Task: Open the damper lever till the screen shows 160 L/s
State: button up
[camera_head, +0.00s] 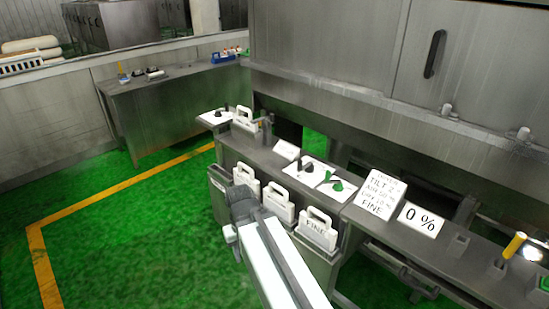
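No reading in L/s can be made out, and I cannot tell which control is the damper lever. A white panel (318,172) on the steel bench carries a small dark lever or knob (308,167) and a green one (337,185). A lever with a yellow handle (514,245) stands at the far right of the bench. My arm reaches up from the bottom centre, and my gripper (238,205) is in front of the bench, left of these controls. Its fingers are too unclear to show whether it is open.
Several white handled plates (278,200) hang on the bench front, one marked "FINE". Large steel housing (380,50) rises behind the bench. Green floor (130,220) with a yellow line is clear at left.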

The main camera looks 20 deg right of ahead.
aim_at(309, 166)
jog(key=u, duration=0.05)
jog(key=i, duration=0.85)
jog(key=z, duration=0.5)
jog(key=i, duration=0.55)
jog(key=z, duration=0.55)
jog(key=k, duration=0.85)
jog(key=z, duration=0.2)
jog(key=i, duration=0.9)
jog(key=u, duration=0.1)
